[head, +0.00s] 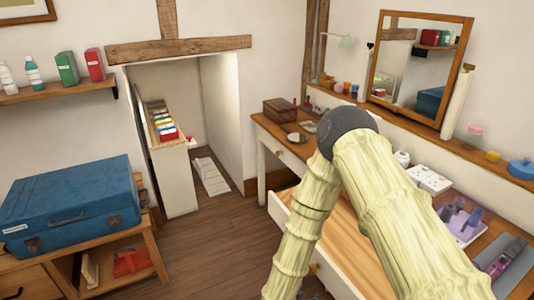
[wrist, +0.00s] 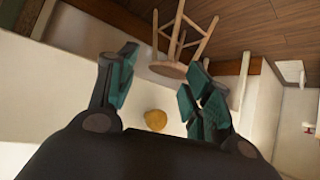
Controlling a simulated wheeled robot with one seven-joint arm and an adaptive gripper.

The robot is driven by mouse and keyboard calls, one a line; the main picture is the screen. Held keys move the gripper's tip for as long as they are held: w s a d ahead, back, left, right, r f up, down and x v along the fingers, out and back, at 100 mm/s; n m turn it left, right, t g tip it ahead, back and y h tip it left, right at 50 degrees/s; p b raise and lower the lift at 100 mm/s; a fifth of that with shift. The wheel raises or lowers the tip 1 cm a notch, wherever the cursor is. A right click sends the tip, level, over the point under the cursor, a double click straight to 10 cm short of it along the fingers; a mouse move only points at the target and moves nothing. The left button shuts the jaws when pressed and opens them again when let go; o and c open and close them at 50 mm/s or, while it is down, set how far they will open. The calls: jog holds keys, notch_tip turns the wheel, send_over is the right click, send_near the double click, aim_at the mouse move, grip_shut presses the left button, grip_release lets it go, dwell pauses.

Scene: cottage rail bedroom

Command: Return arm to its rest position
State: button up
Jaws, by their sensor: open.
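My arm (head: 365,185) rises in front of the dressing table in the head view, its elbow bent near the mirror. Its lower link runs down out of the picture, and my gripper is not seen there. In the wrist view my gripper (wrist: 162,72) is open, with dark green pads on both fingers. Nothing is held between them. A round tan knob-like thing (wrist: 155,119) shows beyond the fingers against a pale surface, apart from them.
A drawer (head: 280,212) of the dressing table stands pulled out beside my arm. Cups, a purple tray (head: 468,232) and small items crowd the tabletop. A blue case (head: 70,208) sits on a low shelf at left. A wooden stool (wrist: 178,68) shows in the wrist view. Floor (head: 215,235) is clear.

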jog(key=s+d+f+n+g+y, duration=0.2)
jog(key=s+d+f, duration=0.1)
jog(key=s, duration=0.3)
jog(key=s+d+f+n+g+y, duration=0.1)
jog(key=s+d+f+n+y, duration=0.15)
jog(key=s, duration=0.35)
jog(key=s+d+n+g+y, duration=0.1)
jog(key=s+d+g, duration=0.1)
jog(key=s, duration=0.6)
jog(key=s+d+n+g+y+p, duration=0.1)
jog(key=s+d+g, duration=0.2)
jog(key=s, duration=0.6)
jog(key=shift+d+f, duration=0.15)
jog(key=shift+f, duration=0.05)
jog(key=shift+s, duration=0.1)
